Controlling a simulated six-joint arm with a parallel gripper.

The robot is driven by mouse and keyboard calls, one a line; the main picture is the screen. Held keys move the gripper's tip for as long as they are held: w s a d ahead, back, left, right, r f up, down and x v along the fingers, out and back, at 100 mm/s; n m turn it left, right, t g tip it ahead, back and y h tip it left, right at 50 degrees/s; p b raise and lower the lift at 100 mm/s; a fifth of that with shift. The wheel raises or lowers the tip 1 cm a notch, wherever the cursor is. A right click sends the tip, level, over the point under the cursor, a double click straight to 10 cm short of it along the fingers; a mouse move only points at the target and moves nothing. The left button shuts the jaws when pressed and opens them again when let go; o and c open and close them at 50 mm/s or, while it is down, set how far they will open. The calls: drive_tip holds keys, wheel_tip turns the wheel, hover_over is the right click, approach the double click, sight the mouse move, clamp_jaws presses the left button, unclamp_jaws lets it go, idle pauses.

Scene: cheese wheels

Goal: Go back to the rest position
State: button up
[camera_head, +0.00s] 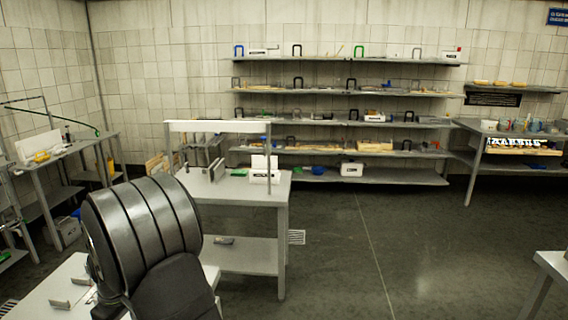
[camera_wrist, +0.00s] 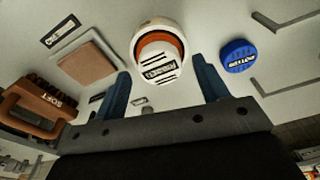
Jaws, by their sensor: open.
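My gripper (camera_wrist: 160,66) shows in the wrist view with its two blue fingers wide apart. It is open, with nothing seen clamped between the fingers. A round white and orange item with a dark-lettered label (camera_wrist: 160,70) lies beyond the fingertips, in line with the gap. It appears apart from the fingers, though the distance is hard to judge. In the head view my dark arm fills the lower left, and the gripper itself does not show there.
On the pale surface in the wrist view are a blue round item (camera_wrist: 238,56), a tan square block (camera_wrist: 90,60) and a brown brush-like item (camera_wrist: 38,108). In the head view, a workbench (camera_head: 225,190) stands behind my arm. Floor (camera_head: 400,240) is clear at right.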

drive_tip(key=shift+a+f, duration=0.1)
drive_tip(key=shift+f, duration=0.1)
wheel_tip(320, 180, up, 4)
drive_tip(key=shift+f, duration=0.15)
drive_tip(key=w+d+r, duration=0.4)
drive_tip(key=d+r, duration=0.3)
drive_tip(key=d, duration=0.4)
drive_tip(key=s+d+f, duration=0.5)
drive_tip(key=s, duration=0.5)
drive_tip(key=s+a+f, duration=0.1)
drive_tip(key=a+f, duration=0.1)
drive_tip(key=a, duration=0.1)
drive_tip(key=s+a+f, duration=0.2)
drive_tip(key=a, duration=0.1)
drive_tip(key=s+a+f, duration=0.1)
drive_tip(key=a+f, duration=0.1)
drive_tip(key=a, duration=0.2)
drive_tip(key=shift+s+f, duration=0.3)
drive_tip(key=shift+f, duration=0.95)
drive_tip(key=shift+w+f, duration=0.1)
drive_tip(key=shift+f, duration=0.35)
